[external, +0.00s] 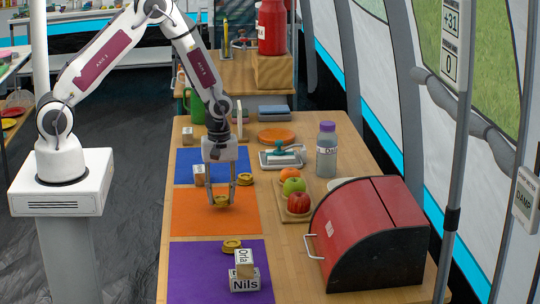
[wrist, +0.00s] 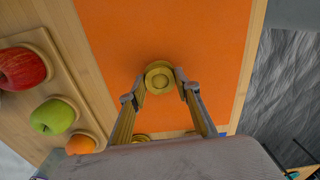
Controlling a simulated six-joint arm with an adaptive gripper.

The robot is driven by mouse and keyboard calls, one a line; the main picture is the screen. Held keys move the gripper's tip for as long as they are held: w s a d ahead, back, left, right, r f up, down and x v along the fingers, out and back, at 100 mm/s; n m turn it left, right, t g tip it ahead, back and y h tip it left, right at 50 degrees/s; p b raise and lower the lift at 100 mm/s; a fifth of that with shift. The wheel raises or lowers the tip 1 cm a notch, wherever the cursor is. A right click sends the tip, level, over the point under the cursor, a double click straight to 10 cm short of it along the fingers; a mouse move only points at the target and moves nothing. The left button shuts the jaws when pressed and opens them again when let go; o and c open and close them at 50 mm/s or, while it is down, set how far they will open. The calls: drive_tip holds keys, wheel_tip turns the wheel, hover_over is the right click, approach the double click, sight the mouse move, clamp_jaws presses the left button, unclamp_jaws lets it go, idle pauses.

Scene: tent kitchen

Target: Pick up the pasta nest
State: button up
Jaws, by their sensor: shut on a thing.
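A yellow pasta nest (external: 221,201) is between the fingertips of my gripper (external: 222,204), over the orange mat (external: 190,222). In the wrist view the round nest (wrist: 159,77) sits between the two fingertips (wrist: 160,84), which close on its sides. I cannot tell whether the nest touches the mat or is just above it. Another nest (external: 244,179) lies behind, near the blue mat's right edge. A third nest (external: 232,245) lies on the purple mat's far edge.
Name blocks (external: 244,280) stand stacked on the purple mat (external: 190,275). Right of the orange mat is a wooden tray (external: 284,210) with fruit. A red bread bin (external: 372,230) stands at front right. A bottle (external: 327,155) and orange disc (external: 277,136) are farther back.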

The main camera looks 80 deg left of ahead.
sight(219, 194)
drive_tip(key=shift+r, duration=4.3)
drive_tip(key=shift+a, duration=0.1)
drive_tip(key=shift+s+a+f, duration=0.15)
drive_tip(key=shift+s+a, duration=0.05)
drive_tip(key=shift+a, duration=0.35)
drive_tip(key=w+a, duration=0.1)
drive_tip(key=a, duration=2.9)
drive_tip(key=shift+w+a+r+m, duration=0.2)
drive_tip(key=shift+a+r+m, duration=0.1)
drive_tip(key=shift+a, duration=0.05)
